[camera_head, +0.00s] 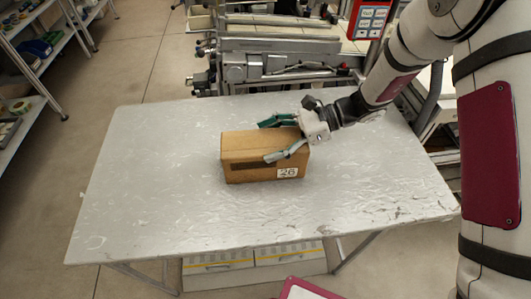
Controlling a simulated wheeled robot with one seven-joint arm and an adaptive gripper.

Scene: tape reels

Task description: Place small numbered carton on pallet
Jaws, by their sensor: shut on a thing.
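A brown cardboard carton (245,158) stands on the grey table near its middle. A white label on its front face at the right reads what looks like 28. My gripper (276,140) reaches in from the right and is shut on the carton, with one finger across the front face and the green finger at the top back. The carton's underside is hidden, so I cannot tell whether it touches the table or is held just above it. I cannot make out a pallet in this view.
The worn grey table (140,190) is bare around the carton. Metal machinery (270,65) stands close behind its back edge. Shelves (45,60) with small items are at the far left. Pale boxes with yellow stripes (255,256) lie below the table's front edge.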

